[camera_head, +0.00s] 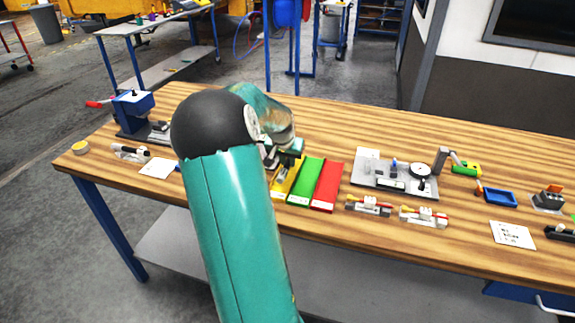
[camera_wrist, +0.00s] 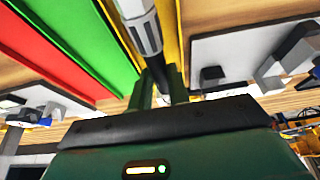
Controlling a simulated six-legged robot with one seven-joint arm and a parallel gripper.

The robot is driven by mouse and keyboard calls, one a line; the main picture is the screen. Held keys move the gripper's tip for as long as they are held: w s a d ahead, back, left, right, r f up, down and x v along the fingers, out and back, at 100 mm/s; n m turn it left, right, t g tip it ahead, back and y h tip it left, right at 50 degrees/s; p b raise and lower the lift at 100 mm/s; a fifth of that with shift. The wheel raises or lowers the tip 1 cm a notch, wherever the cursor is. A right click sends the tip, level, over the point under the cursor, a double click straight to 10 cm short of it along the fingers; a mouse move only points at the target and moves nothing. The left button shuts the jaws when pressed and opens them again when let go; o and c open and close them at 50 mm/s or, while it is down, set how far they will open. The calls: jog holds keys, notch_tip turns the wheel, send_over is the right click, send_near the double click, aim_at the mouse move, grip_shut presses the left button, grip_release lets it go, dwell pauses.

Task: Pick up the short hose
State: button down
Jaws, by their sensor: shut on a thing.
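In the wrist view, a short hose (camera_wrist: 145,32) with a silver ribbed end fitting and a dark body lies between the two green fingers of my gripper (camera_wrist: 160,92), which is shut on it. Behind the hose is a yellow tray (camera_wrist: 173,45). I cannot tell whether the hose touches it. In the head view, my gripper (camera_head: 288,155) is over the far end of the yellow tray (camera_head: 284,187), and my arm hides much of it. The hose cannot be made out there.
A green tray (camera_head: 305,183) and a red tray (camera_head: 327,187) lie right of the yellow one. A grey plate with a dial gauge (camera_head: 420,170) is further right. Small fixtures (camera_head: 368,205) sit near the front edge. A blue press (camera_head: 133,112) stands at left.

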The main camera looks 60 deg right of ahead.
jog(key=w+a+r, duration=0.1)
jog(key=a+r, duration=1)
jog(key=a, duration=0.3)
jog(key=shift+w, duration=0.25)
